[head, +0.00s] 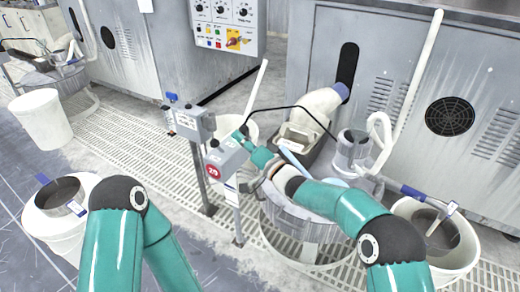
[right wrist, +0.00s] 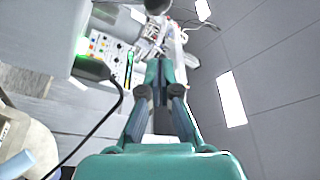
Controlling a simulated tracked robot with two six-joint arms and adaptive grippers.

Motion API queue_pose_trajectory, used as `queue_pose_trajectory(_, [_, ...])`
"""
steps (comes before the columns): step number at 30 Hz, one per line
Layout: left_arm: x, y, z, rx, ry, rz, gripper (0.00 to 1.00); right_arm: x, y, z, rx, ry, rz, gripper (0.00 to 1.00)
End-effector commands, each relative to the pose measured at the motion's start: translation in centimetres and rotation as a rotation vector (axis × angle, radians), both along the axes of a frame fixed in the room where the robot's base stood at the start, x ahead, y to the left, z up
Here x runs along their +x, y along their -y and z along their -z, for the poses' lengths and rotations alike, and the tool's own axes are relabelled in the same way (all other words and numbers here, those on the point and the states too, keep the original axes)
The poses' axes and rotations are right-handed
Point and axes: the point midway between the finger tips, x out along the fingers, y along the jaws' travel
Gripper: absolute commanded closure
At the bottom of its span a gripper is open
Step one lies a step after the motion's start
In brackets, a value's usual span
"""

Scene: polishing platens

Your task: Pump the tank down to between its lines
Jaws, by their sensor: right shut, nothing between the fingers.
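The round metal tank (head: 285,232) stands on the floor grating at centre right, partly hidden behind my right arm; its lines and liquid level cannot be made out. A grey pump-like cylinder (head: 352,150) stands at its back edge, with a pale hose (head: 381,135) leading right. A grey switch box (head: 228,163) with a red round label stands on a post left of the tank. My right gripper (head: 241,138) is shut and empty at the box's upper right side; whether it touches cannot be told. My left arm shows at lower left, but its gripper is out of view.
A white bucket (head: 474,245) with grey liquid stands at right, a blue-handled nozzle (head: 413,192) over its rim. Another grey box (head: 195,124) stands on a post behind. Two white buckets (head: 42,118) (head: 52,228) are at left. A black cable (right wrist: 118,110) crosses the right wrist view.

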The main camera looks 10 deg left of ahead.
Motion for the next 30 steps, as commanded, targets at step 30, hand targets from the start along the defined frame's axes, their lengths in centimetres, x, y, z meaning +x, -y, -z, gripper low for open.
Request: queue_pose_trajectory(30, [0.0,0.0,-1.7,-0.001,-0.005,-0.009,0.87,-4.0,7.4,1.8,-0.010,0.019,0.018,1.00])
